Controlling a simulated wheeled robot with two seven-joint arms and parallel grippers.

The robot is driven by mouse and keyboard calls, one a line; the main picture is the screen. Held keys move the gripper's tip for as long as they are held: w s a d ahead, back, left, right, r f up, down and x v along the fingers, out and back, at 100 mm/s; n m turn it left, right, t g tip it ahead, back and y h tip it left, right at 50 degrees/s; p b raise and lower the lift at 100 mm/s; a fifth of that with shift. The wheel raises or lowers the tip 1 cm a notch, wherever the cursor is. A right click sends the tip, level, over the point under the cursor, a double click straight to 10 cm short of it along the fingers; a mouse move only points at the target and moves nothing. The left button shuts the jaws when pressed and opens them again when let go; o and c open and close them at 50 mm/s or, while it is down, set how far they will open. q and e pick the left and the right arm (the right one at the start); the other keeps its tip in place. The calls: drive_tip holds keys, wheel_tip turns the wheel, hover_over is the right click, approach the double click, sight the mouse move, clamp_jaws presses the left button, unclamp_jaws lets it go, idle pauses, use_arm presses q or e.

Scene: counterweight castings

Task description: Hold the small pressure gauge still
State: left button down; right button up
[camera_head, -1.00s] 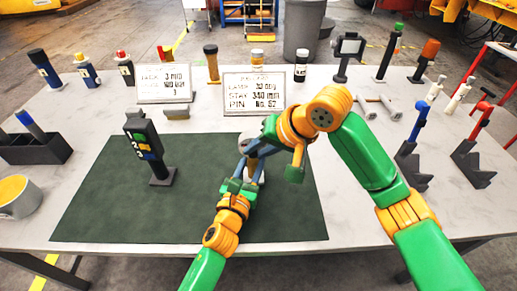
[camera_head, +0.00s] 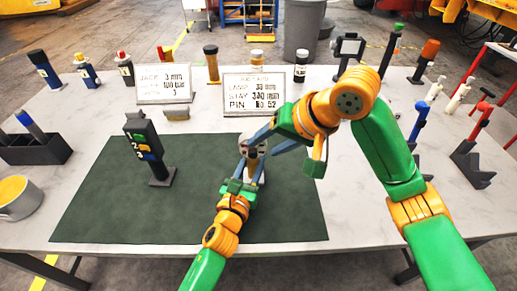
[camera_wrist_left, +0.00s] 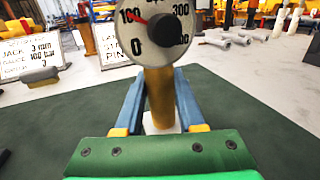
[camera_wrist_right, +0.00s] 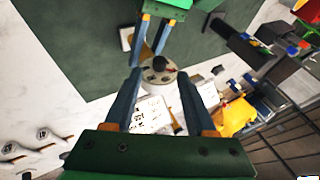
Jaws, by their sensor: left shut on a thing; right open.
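The small pressure gauge (camera_head: 253,150) stands over the green mat, its round head facing my left wrist camera. In the left wrist view the white dial (camera_wrist_left: 158,28) shows a red needle near 100, and the brass stem is below. My left gripper (camera_head: 251,172) is shut on the gauge, with fingers either side of the stem (camera_wrist_left: 160,95). My right gripper (camera_head: 265,142) is open by the gauge head. In the right wrist view the grey head (camera_wrist_right: 158,72) appears between and just beyond the fingertips (camera_wrist_right: 158,78); contact cannot be told.
The green mat (camera_head: 110,210) also bears a dark numbered device (camera_head: 145,143). Two signs (camera_head: 253,92) stand behind it. Tools and bottles line the back and right. A black holder (camera_head: 35,148) and a cup (camera_head: 18,197) are at left. The mat's front left is clear.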

drive_tip(key=v, duration=0.7)
drive_tip(key=shift+d+r, duration=0.15)
drive_tip(key=shift+s, duration=0.1)
use_arm(q)
drive_tip(key=shift+c, duration=2.2)
unclamp_jaws()
